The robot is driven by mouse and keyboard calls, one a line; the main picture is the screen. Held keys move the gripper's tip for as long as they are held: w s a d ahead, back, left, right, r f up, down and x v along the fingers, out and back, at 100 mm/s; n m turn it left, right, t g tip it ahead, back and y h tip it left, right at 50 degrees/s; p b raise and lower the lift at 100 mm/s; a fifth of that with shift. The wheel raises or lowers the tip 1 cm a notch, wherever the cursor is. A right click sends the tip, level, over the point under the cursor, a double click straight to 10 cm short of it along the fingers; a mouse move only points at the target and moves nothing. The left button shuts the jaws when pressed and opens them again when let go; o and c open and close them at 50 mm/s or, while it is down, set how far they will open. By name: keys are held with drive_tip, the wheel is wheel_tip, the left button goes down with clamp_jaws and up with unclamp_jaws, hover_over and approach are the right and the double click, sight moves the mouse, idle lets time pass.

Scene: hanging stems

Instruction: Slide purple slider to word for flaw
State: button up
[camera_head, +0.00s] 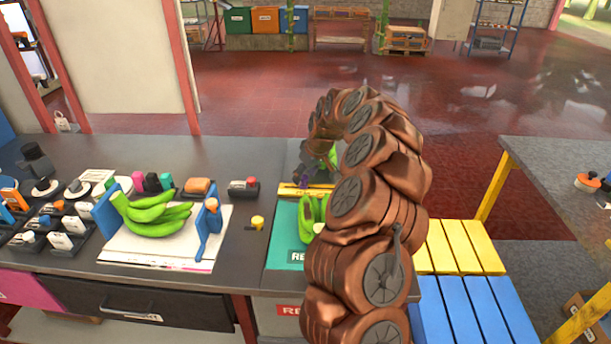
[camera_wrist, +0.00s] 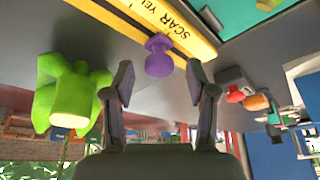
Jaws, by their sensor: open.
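The purple slider (camera_wrist: 158,55) is a rounded knob at the edge of a yellow strip (camera_wrist: 120,22) in the wrist view. Black lettering on the strip reads "SCAR" and then a partly cut-off word like "YEL". The slider sits close to this lettering. My gripper (camera_wrist: 160,82) is open, with one finger on each side of the slider in the picture and nothing held. I cannot tell whether the fingers touch it. In the head view the yellow strip (camera_head: 304,189) lies behind the teal mat, and my brown arm hides part of this area.
A green banana-like bunch (camera_wrist: 70,98) stands left of my fingers in the wrist view. More green bananas (camera_head: 306,222) lie on the teal mat (camera_head: 283,240). Another bunch (camera_head: 152,214) lies between blue uprights. A yellow knob (camera_head: 257,222) and small blocks stand on the counter.

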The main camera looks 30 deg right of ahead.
drive_tip(key=v, duration=1.1)
drive_tip(key=shift+s+r, duration=0.1)
